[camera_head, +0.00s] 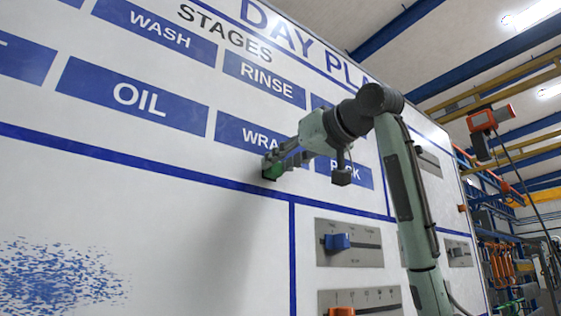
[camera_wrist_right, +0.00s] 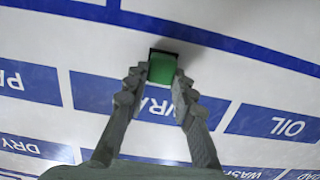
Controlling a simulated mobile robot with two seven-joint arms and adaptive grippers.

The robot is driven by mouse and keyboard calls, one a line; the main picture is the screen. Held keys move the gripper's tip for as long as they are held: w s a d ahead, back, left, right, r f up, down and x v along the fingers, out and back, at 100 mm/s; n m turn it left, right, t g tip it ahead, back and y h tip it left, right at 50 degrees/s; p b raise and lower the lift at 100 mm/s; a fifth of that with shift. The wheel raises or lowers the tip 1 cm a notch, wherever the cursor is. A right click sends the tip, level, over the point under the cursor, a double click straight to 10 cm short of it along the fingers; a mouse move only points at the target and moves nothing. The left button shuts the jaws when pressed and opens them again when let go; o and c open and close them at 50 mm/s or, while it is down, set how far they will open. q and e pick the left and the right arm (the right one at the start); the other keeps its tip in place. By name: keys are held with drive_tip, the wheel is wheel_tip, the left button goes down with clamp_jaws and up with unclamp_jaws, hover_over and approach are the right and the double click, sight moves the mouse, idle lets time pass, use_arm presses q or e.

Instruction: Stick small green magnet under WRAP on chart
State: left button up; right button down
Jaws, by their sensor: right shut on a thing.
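The chart is a large white wall board (camera_head: 150,200) with blue labels. The WRAP label (camera_head: 232,130) is in the lower label row, between OIL (camera_head: 130,97) and a label ending in CK; my right gripper partly covers it. My right gripper (camera_head: 276,164) is shut on the small green magnet (camera_head: 270,172), at the lower edge of WRAP. In the right wrist view, upside down, the magnet (camera_wrist_right: 162,70) sits between both fingertips, over the WRAP label's (camera_wrist_right: 92,92) lower edge. It is at or very close to the board; contact cannot be told. My left gripper is not in view.
A thick blue line (camera_head: 160,158) runs below the labels. Blue speckles (camera_head: 55,278) mark the lower left. A red-orange hoist (camera_head: 490,118) hangs right of the board.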

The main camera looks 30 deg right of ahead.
drive_tip(key=shift+w, duration=0.35)
idle(0.4)
drive_tip(key=c, duration=1.2)
unclamp_jaws()
drive_tip(key=shift+s, duration=0.1)
drive_tip(key=s, duration=0.8)
drive_tip(key=s+d, duration=0.1)
drive_tip(key=s, duration=0.3)
drive_tip(key=shift+r, duration=0.3)
